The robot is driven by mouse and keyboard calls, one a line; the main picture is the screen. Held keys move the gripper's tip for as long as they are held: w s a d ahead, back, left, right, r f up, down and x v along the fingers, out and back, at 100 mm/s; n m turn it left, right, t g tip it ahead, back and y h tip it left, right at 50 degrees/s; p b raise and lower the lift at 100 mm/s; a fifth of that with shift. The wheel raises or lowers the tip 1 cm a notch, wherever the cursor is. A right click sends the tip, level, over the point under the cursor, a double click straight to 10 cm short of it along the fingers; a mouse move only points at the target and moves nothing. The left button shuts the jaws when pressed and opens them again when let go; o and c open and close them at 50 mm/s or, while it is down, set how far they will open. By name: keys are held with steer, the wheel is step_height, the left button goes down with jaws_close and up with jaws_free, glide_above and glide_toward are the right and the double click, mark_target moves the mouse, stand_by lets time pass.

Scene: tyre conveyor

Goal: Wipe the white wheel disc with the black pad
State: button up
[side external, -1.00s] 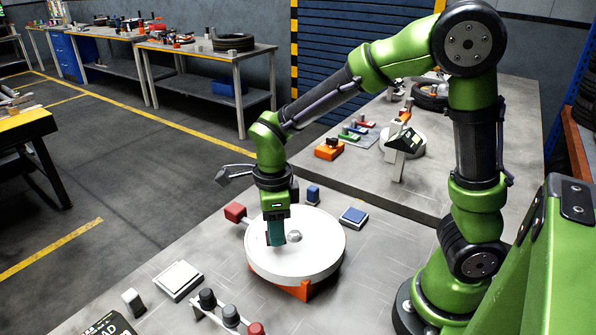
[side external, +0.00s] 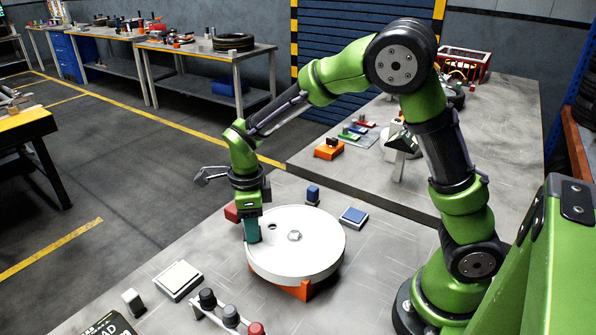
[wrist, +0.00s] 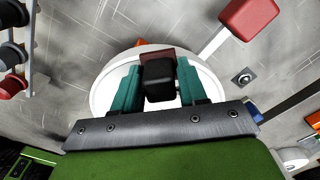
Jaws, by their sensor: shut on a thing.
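The white wheel disc (side external: 305,250) lies flat on an orange support (side external: 296,291) on the grey table. A hub shows at its middle and a dark round hole near its far left. My gripper (side external: 252,232) points down over the disc's left edge. In the wrist view its teal fingers (wrist: 158,85) are shut on the black pad (wrist: 159,80), with the white disc (wrist: 103,88) behind. The pad is hidden in the side view, and I cannot tell whether it touches the disc.
A red block (wrist: 249,17) on a pale bar stands beside the disc. A white square pad (side external: 179,280) and several knobs (side external: 208,299) are at front left.

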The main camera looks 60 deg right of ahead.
mark_target(274, 250)
steer(key=s, duration=0.6)
steer(key=shift+s, duration=0.35)
steer(key=shift+a+f, duration=0.1)
steer(key=shift+a, duration=0.35)
steer(key=shift+w+d, duration=0.15)
steer(key=shift+w, duration=3.05)
steer(key=shift+s, duration=3.1)
step_height(274, 250, up, 8)
steer(key=shift+r, duration=0.15)
